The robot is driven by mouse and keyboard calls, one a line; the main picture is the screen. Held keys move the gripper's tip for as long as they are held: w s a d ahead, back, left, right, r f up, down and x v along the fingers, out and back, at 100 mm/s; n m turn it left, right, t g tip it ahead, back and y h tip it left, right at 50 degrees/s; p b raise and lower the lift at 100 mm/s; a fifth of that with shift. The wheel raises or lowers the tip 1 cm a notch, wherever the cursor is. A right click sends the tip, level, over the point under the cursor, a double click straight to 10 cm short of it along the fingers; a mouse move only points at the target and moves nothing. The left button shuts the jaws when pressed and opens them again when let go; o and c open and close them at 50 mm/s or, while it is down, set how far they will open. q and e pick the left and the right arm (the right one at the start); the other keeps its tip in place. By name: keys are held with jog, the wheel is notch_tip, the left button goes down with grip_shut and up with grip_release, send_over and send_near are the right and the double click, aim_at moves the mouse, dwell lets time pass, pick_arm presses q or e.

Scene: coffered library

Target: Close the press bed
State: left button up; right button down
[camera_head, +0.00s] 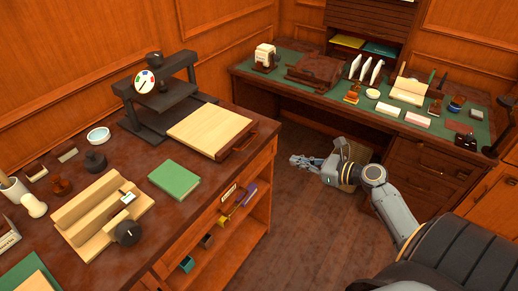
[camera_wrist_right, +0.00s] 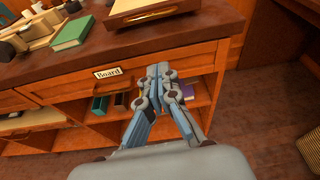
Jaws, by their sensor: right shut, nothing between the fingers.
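The press (camera_head: 165,100) is a dark frame with a round dial (camera_head: 145,82) on the left workbench. Its bed (camera_head: 210,128), a pale wooden board on a dark base, sticks out from under the frame towards the bench's front edge. A brown handle (camera_head: 238,147) is on the bed's front end. The bed's front also shows at the top of the right wrist view (camera_wrist_right: 150,13). My right gripper (camera_head: 293,160) is shut and empty, in the air right of the bed and apart from it. It also shows in the right wrist view (camera_wrist_right: 158,70). My left gripper is not in view.
A green book (camera_head: 174,180) lies in front of the bed, beside a wooden jig (camera_head: 102,214). A drawer labelled "Board" (camera_wrist_right: 107,72) is below the bench top, with open shelves under it. A desk (camera_head: 300,85) stands behind; bare floor (camera_head: 295,225) lies between.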

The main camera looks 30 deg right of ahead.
aim_at(251, 142)
jog(key=shift+m+t+y, duration=0.3)
jog(key=w+a, duration=0.2)
jog(key=w, duration=0.1)
jog(key=w+a+p, duration=0.1)
jog(key=w, duration=0.3)
jog(key=w+a+r, duration=0.1)
jog(key=w+a, duration=0.1)
jog(key=w, duration=0.2)
jog(key=shift+w+a, duration=0.15)
jog(key=shift+a, duration=0.15)
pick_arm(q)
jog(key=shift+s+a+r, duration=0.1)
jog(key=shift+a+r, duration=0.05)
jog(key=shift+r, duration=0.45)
pick_arm(e)
jog(key=shift+x, duration=0.75)
